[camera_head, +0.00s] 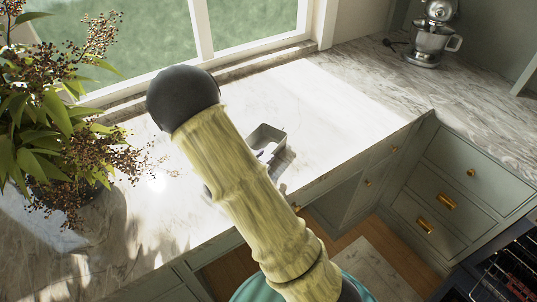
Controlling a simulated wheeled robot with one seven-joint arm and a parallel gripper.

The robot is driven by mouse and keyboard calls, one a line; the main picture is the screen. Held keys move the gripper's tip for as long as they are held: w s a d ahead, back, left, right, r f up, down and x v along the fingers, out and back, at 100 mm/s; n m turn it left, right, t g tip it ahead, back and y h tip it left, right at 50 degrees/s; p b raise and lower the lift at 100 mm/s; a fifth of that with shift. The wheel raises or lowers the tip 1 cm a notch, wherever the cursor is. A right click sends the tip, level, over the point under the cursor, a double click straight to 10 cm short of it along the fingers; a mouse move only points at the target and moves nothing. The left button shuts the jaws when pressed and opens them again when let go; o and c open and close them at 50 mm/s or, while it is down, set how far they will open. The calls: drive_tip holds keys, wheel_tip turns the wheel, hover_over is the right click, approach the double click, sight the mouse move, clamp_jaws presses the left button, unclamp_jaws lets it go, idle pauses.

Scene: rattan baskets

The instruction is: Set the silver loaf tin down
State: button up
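The silver loaf tin (268,137) shows just right of my pale yellow arm, over the marble counter near its front edge. I see its open top and a grey rim; its left part is hidden behind my arm. I cannot tell whether it rests on the counter or is held above it. My gripper is hidden behind my arm, so neither its fingers nor any grip on the tin shows.
The marble counter (340,100) is bare and sunlit right of and behind the tin. A leafy potted plant (50,130) stands at left. A silver stand mixer (432,38) stands far right. Green drawers (440,195) and an oven rack (510,275) are below right. A window is behind.

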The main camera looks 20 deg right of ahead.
drive_tip(key=v, duration=0.7)
drive_tip(key=shift+s+a+r, duration=0.2)
drive_tip(key=shift+s+a, duration=0.05)
drive_tip(key=shift+a, duration=0.05)
drive_tip(key=a+r+n+y, duration=0.2)
drive_tip(key=a+n+y, duration=0.3)
drive_tip(key=y, duration=0.5)
drive_tip(key=s+d+r+n+g, duration=0.1)
drive_tip(key=s+d+n+g, duration=0.1)
drive_tip(key=s, duration=0.4)
drive_tip(key=s+d+r+n+g+y, duration=0.1)
drive_tip(key=s+d+n+g, duration=0.1)
drive_tip(key=s, duration=0.4)
drive_tip(key=n+g, duration=0.1)
drive_tip(key=n, duration=0.1)
drive_tip(key=shift+d+n, duration=0.2)
drive_tip(key=shift+n, duration=0.2)
drive_tip(key=shift+s+a, duration=0.15)
